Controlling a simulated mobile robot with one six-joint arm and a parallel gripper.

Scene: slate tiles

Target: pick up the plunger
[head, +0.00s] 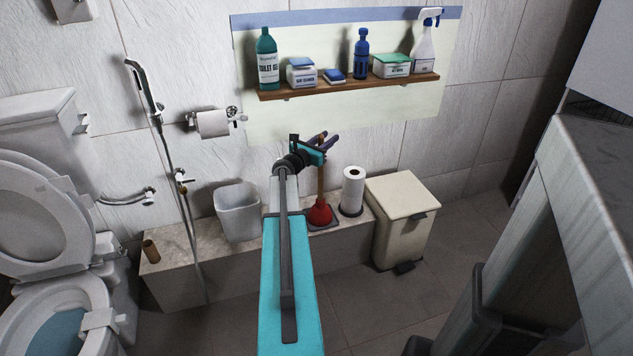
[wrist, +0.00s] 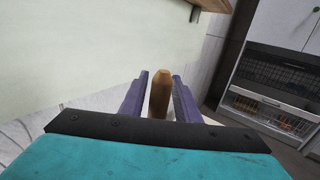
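The plunger has a red rubber cup (head: 320,214) and a wooden handle. It stands upright on a dark square tray on the stone ledge, between the white bin and the paper roll. My gripper (head: 327,139) is at the top of the handle, above the cup. In the wrist view, the rounded handle end (wrist: 160,97) lies between the two purple fingers (wrist: 160,76). The fingers look spread, with a narrow gap beside the handle. My arm hides part of the ledge in the head view.
A white bin (head: 237,211) and a paper towel roll (head: 352,190) flank the plunger on the ledge (head: 190,255). A cream pedal bin (head: 401,220) stands at right. A wooden shelf (head: 350,87) with several bottles and boxes hangs above. The toilet (head: 40,190) is at left.

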